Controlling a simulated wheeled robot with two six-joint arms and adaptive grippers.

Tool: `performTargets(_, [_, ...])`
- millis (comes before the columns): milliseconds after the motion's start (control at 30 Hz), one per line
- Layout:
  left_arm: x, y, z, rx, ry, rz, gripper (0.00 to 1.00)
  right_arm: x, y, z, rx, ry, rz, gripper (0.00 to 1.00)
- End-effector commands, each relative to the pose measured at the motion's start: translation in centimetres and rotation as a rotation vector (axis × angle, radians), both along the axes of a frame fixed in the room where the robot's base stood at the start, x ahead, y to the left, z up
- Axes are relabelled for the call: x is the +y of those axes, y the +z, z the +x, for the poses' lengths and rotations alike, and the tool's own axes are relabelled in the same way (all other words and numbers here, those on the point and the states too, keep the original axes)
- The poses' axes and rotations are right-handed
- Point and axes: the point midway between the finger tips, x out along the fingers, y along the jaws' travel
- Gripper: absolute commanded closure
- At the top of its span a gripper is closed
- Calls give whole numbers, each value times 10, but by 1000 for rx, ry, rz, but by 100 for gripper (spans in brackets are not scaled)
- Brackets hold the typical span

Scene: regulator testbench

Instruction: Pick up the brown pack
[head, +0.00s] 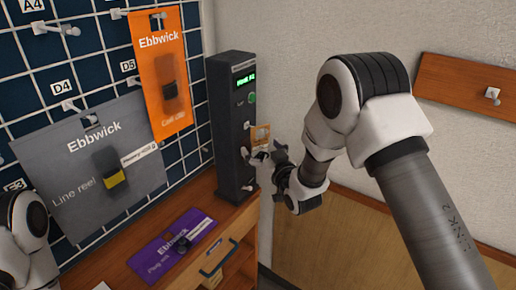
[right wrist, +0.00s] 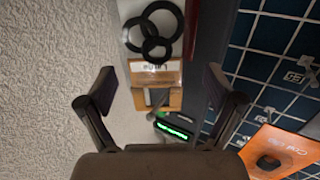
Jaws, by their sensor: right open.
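The brown pack (head: 261,134) shows as a small brown piece beside the black post in the head view, partly hidden by my right gripper (head: 262,158). In the right wrist view the brown pack (right wrist: 158,76) has a brown printed part with a grey peg in front of its lower part. Black rings show beyond it on a pale area. My right gripper (right wrist: 162,92) is open, its fingers on either side of the pack in that view, with visible gaps. I cannot tell how far the pack lies beyond the fingertips. My left gripper is out of view.
A black post (head: 233,125) with a green display stands on the wooden bench. An orange pack (head: 160,65) and a grey pack (head: 85,185) hang on the blue pegboard (head: 85,75). A purple pack (head: 175,243) lies on the bench. A wooden rail (head: 460,90) is on the wall.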

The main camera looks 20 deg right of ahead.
Motion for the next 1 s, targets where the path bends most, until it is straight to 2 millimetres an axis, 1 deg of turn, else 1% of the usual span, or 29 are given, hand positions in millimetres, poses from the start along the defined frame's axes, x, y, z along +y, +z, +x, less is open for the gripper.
performTargets(33, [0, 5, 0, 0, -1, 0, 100, 1, 2, 9, -1, 0, 0, 8])
performTargets(100, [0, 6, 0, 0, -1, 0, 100, 3, 1, 18, -1, 0, 0, 8])
performTargets(200, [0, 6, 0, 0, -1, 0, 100, 3, -1, 22, 3, 0, 1, 8])
performTargets(333, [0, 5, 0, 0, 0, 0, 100, 3, -1, 22, 3, 0, 1, 8])
performTargets(367, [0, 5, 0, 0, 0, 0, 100, 3, -1, 22, 3, 0, 1, 15])
performTargets(400, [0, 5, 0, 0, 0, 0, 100, 3, -1, 22, 3, 0, 1, 30])
performTargets(500, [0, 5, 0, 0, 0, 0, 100, 3, -1, 22, 3, 0, 1, 63])
performTargets(633, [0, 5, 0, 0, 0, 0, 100, 3, -1, 21, 3, 0, 1, 63])
performTargets(667, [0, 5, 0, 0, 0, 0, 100, 3, -1, 21, 3, 0, 1, 67])
performTargets(867, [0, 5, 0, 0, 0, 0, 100, 3, 0, 21, 3, 0, 1, 67])
performTargets(1000, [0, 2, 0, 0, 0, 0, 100, 3, 7, 22, 1, 0, 1, 67])
